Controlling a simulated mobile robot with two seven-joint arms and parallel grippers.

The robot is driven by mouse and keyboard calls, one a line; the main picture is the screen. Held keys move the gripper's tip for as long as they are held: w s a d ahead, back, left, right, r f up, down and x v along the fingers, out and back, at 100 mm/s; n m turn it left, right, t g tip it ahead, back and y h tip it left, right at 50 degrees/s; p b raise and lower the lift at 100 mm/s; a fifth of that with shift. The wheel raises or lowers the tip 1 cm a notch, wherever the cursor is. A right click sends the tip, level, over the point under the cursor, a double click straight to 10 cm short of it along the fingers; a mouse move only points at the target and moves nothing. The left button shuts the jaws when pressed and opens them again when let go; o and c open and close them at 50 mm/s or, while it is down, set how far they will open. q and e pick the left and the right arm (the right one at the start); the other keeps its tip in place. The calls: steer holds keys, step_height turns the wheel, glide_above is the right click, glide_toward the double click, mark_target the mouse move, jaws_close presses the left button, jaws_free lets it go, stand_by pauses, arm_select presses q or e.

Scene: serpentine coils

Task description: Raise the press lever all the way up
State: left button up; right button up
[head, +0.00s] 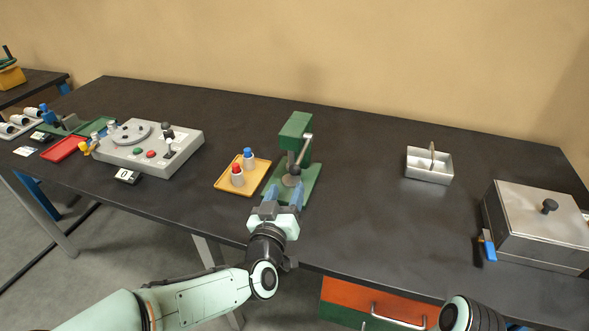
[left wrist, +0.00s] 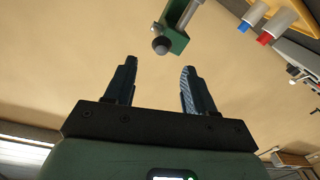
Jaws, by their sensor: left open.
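The green press (head: 296,130) stands on the dark table in the middle of the head view. Its grey press lever (head: 305,151) slants down along the side toward a dark ball knob (head: 290,181). My left gripper (head: 283,193) is just in front of the press base, fingers toward it. In the left wrist view the open, empty left gripper (left wrist: 158,72) has the ball knob (left wrist: 160,45) beyond and roughly between its fingertips, with the green press (left wrist: 173,35) behind. Finger contact with the lever does not show. My right gripper is not in view.
A grey control panel (head: 190,147) is farther left. A divided metal bin (head: 429,174) and a lidded metal box (head: 535,252) stand right, with clear table between.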

mark_target(293, 172)
arm_select(q)
steer(key=p+x, duration=0.1)
steer(key=x, duration=0.7)
steer(key=shift+w+f, duration=0.1)
steer(key=shift+w, duration=0.25)
jaws_close()
